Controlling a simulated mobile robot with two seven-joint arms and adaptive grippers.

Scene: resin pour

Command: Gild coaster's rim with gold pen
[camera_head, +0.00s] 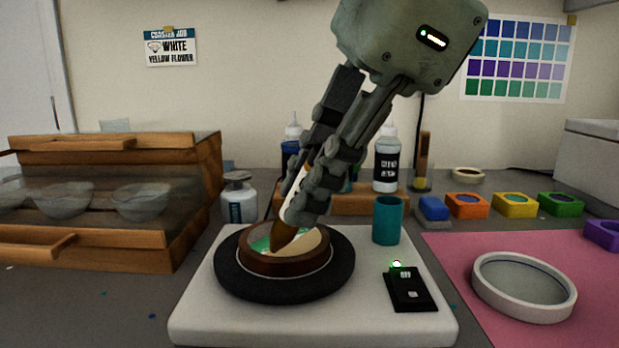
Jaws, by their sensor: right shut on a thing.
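My right gripper (316,190) comes down from the top and is shut on the gold pen (295,207). The pen has a white body and a brown-gold tip, and it tilts down to the left. Its tip is over the coaster (306,242), at or very near its surface; I cannot tell whether it touches. The round coaster has a brown rim and a pale and green inside. It sits on a black round turntable (338,278) on a white board (200,318). Part of the coaster's far side is hidden behind the pen and fingers. My left gripper is not in view.
A teal cup (387,221) and a black switch box (411,289) with a green light stand on the board's right. A white ring mould (480,300) lies on a pink mat (455,246). A wooden cabinet (110,238) with bowls stands left. Bottles (387,165) stand behind.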

